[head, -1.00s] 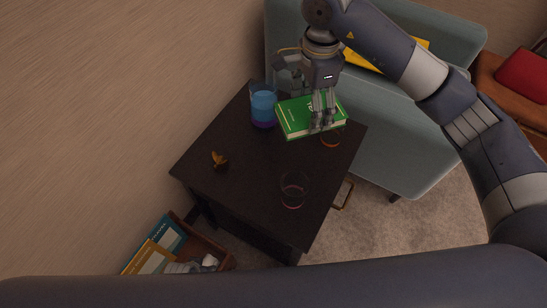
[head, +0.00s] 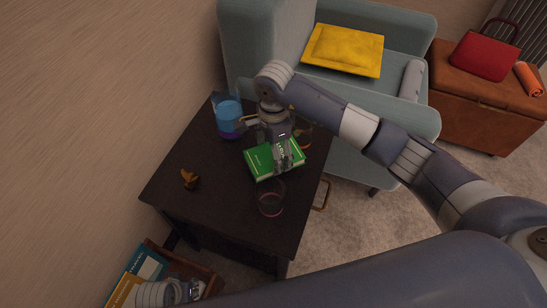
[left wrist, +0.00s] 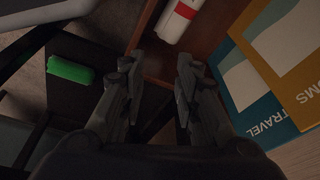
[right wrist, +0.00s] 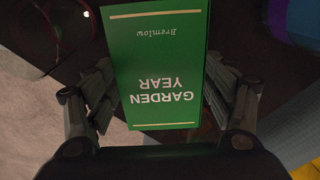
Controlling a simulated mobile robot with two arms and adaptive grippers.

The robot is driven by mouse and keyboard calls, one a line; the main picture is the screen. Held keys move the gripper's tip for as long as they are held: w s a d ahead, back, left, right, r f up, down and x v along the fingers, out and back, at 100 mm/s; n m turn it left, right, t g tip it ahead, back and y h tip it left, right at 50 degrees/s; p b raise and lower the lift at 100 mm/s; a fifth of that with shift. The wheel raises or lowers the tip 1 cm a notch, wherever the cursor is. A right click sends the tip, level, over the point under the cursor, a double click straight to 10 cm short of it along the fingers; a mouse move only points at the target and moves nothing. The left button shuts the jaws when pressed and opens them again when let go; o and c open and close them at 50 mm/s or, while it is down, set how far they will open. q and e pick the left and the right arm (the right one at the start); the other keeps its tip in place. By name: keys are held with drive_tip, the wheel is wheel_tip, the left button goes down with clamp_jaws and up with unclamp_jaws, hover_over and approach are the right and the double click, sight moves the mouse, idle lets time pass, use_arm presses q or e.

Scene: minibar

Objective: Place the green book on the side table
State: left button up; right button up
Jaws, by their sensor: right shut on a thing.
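The green book (head: 262,161), titled "Garden Year", is over the middle of the dark side table (head: 215,205). I cannot tell whether it rests on the top or hangs just above it. My right gripper (head: 283,165) comes down onto the book from above and is shut on it. In the right wrist view the book (right wrist: 157,60) lies between the fingers (right wrist: 160,100). My left gripper (head: 190,288) is low beside the table, over a box. In the left wrist view the left gripper (left wrist: 156,65) has its fingers apart with nothing between them.
A pitcher with blue liquid (head: 229,117) stands at the table's back. A clear glass (head: 270,203) is close in front of the book; another (head: 304,138) is behind it. A small brown ornament (head: 190,180) is at left. A brown box (head: 205,275) holds books. An armchair (head: 245,50) stands behind.

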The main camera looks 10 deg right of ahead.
wheel_tip(320, 180, down, 3)
drive_tip(key=shift+r, duration=0.1)
use_arm(q)
drive_tip(key=shift+w+r, duration=0.2)
drive_tip(key=shift+r, duration=0.5)
use_arm(e)
drive_tip(key=shift+f, duration=0.2)
drive_tip(key=shift+f, duration=0.1)
drive_tip(key=o, duration=1.2)
use_arm(q)
drive_tip(key=shift+w+r, duration=0.15)
drive_tip(key=shift+r, duration=0.3)
use_arm(e)
drive_tip(key=shift+r, duration=0.2)
use_arm(q)
drive_tip(key=f, duration=0.1)
drive_tip(key=s+f, duration=0.1)
drive_tip(key=f, duration=0.1)
drive_tip(key=f+p, duration=0.1)
drive_tip(key=f, duration=0.1)
drive_tip(key=shift+s+f, duration=0.1)
drive_tip(key=shift+s, duration=0.3)
use_arm(e)
wheel_tip(320, 180, up, 12)
drive_tip(key=shift+f, duration=0.1)
